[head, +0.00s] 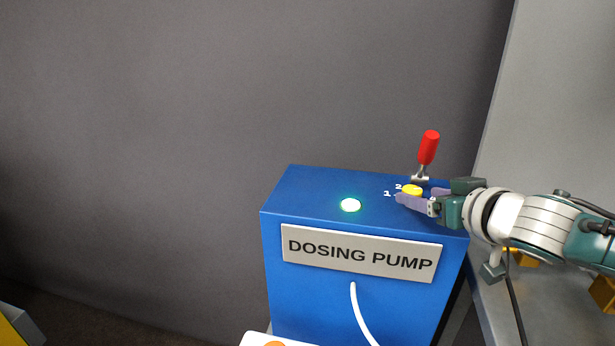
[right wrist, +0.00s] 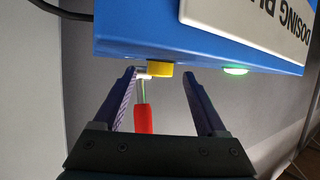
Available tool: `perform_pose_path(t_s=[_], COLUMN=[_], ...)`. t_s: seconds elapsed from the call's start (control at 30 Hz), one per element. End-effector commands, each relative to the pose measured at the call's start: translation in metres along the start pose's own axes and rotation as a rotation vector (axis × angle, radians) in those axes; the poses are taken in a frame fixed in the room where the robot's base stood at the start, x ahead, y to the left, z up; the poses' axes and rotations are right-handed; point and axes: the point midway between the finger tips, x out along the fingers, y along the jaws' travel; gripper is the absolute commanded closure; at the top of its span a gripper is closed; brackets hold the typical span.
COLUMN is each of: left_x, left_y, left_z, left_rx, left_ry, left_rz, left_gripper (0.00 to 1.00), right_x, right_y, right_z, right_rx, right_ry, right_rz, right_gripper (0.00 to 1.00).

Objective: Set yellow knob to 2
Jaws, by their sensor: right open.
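The yellow knob (head: 412,189) sits on top of the blue dosing pump box (head: 320,185), beside the white marks 1 and 2. Which mark it points to I cannot tell. My right gripper (head: 410,191) reaches in from the right with its fingers open on either side of the knob. In the right wrist view the knob (right wrist: 160,69) shows between the open fingers of the gripper (right wrist: 159,75), with a gap on each side. In the head view the near finger partly covers the knob. My left gripper is not in view.
A red-handled lever (head: 429,148) stands just behind the knob, close to my right fingers. A lit green-white lamp (head: 350,205) is on the box top to the left. A white tube (head: 357,310) runs down the front. A grey wall (head: 170,120) stands behind.

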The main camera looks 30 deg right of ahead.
Motion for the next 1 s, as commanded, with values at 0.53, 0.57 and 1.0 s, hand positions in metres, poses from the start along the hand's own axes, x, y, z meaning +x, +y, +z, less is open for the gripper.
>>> perform_pose_path(t_s=[0.53,0.57,1.0], left_x=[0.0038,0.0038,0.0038], left_y=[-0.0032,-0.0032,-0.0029], left_z=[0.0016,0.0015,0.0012], left_rx=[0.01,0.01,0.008], left_ry=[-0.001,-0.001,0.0], left_rz=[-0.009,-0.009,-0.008], left_gripper=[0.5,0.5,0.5], right_x=[0.0109,0.0109,0.0108], right_y=[0.0003,0.0002,0.0001], right_z=[-0.0005,-0.0005,-0.0004], right_rx=[-0.001,-0.001,0.0], right_ry=[0.0,0.0,0.0], right_rz=[0.0,0.0,0.0], right_gripper=[0.35,0.38,0.88])
